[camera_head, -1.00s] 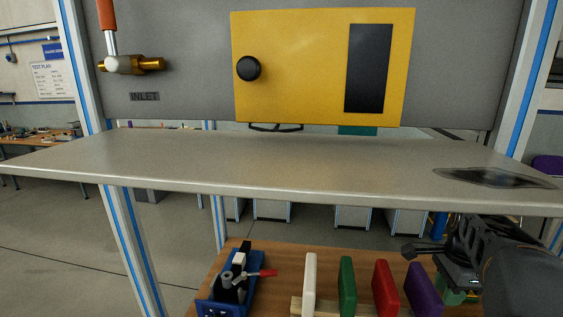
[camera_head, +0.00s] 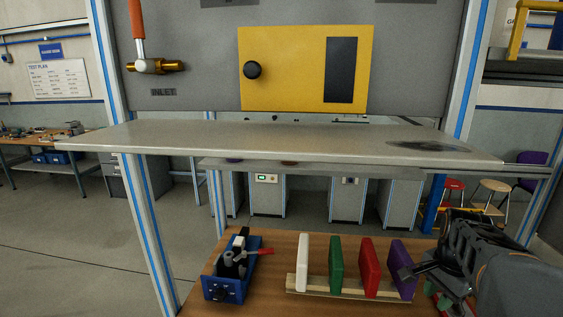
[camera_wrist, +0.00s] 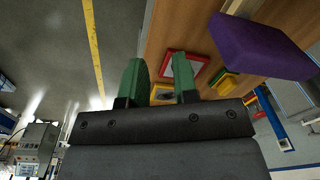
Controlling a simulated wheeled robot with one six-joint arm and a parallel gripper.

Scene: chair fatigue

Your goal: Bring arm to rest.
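My arm with its gripper is at the lower right of the head view, above the right end of a wooden table (camera_head: 270,295). In the wrist view my gripper (camera_wrist: 158,78) shows two green fingers standing apart with nothing held between them. The purple slab (camera_head: 401,268) stands just left of the gripper in the head view; it also shows large at the upper right of the wrist view (camera_wrist: 258,45). In the head view my arm's dark housing largely hides the fingers.
A wooden rack (camera_head: 328,289) holds white, green, red and purple slabs upright. A blue bin (camera_head: 218,288) with tools stands to its left. A grey shelf (camera_head: 250,135) crosses beyond the table, below a yellow panel (camera_head: 290,95). A red frame (camera_wrist: 186,69) lies beyond the fingers.

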